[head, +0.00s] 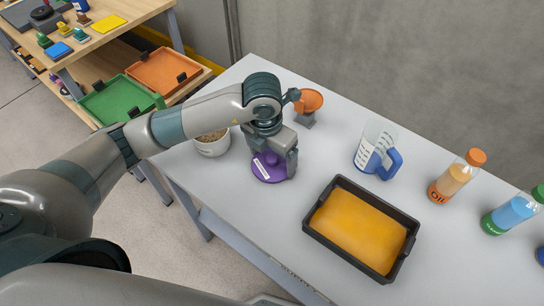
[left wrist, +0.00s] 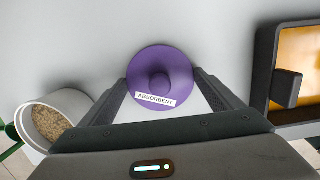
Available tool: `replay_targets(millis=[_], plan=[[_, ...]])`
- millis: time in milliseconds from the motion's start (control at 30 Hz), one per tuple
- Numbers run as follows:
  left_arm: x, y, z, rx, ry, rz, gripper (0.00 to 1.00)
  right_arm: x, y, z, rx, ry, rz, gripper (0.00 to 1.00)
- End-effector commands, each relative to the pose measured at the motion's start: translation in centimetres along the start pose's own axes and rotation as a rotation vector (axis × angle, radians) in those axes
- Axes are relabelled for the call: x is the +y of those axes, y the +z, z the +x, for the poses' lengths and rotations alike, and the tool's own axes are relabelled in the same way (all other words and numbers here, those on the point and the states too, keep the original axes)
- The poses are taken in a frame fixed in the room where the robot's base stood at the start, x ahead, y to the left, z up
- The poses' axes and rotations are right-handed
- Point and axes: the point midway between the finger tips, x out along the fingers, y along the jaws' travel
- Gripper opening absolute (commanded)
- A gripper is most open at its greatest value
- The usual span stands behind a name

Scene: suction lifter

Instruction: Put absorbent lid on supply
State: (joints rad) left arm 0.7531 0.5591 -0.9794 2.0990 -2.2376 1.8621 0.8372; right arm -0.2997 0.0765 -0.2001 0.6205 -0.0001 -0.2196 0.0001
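The purple absorbent lid (head: 268,173) lies flat on the grey table. In the left wrist view the lid (left wrist: 172,61) shows a round knob and a white label reading ABSORBENT. My left gripper (head: 279,158) is right above the lid, pointing down. In the left wrist view its fingers (left wrist: 163,84) are spread wide, one on each side of the knob, with visible gaps. The supply, a white pot of brown granules (head: 213,146), stands open left of the lid, partly behind my left arm; it also shows in the left wrist view (left wrist: 29,113). My right gripper is out of view.
A black tray with an orange pad (head: 318,241) lies right of the lid. An orange funnel on a stand (head: 309,101), a blue-handled jug (head: 377,149) and bottles (head: 456,176) stand farther back. A shelf (head: 108,36) with trays is at the upper left.

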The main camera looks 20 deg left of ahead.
Motion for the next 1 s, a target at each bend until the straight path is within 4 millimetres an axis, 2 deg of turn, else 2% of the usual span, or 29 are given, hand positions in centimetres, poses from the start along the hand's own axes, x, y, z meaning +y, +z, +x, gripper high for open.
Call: replay_targets(millis=[33,67,467,567,667,867,967,1000], plan=[[0.0,0.0,0.0,0.000,0.000,0.000,0.95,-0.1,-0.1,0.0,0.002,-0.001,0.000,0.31],[0.0,0.0,0.0,0.000,0.000,0.000,1.00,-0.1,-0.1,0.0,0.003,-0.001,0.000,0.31],[0.0,0.0,-0.4,0.000,0.000,0.000,1.00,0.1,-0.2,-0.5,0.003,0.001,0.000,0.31],[0.0,0.1,-1.0,-0.003,0.000,0.000,1.00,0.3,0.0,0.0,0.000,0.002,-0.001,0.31],[0.0,0.1,-2.1,-0.004,0.001,0.001,1.00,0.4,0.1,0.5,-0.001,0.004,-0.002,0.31],[0.0,0.2,-5.7,-0.006,0.001,0.001,1.00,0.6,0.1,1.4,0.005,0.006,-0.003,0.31],[0.0,0.2,-7.6,-0.007,0.002,0.001,1.00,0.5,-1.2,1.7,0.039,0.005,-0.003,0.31],[0.1,0.2,-8.3,-0.005,0.002,0.001,1.00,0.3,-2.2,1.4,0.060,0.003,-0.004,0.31]])
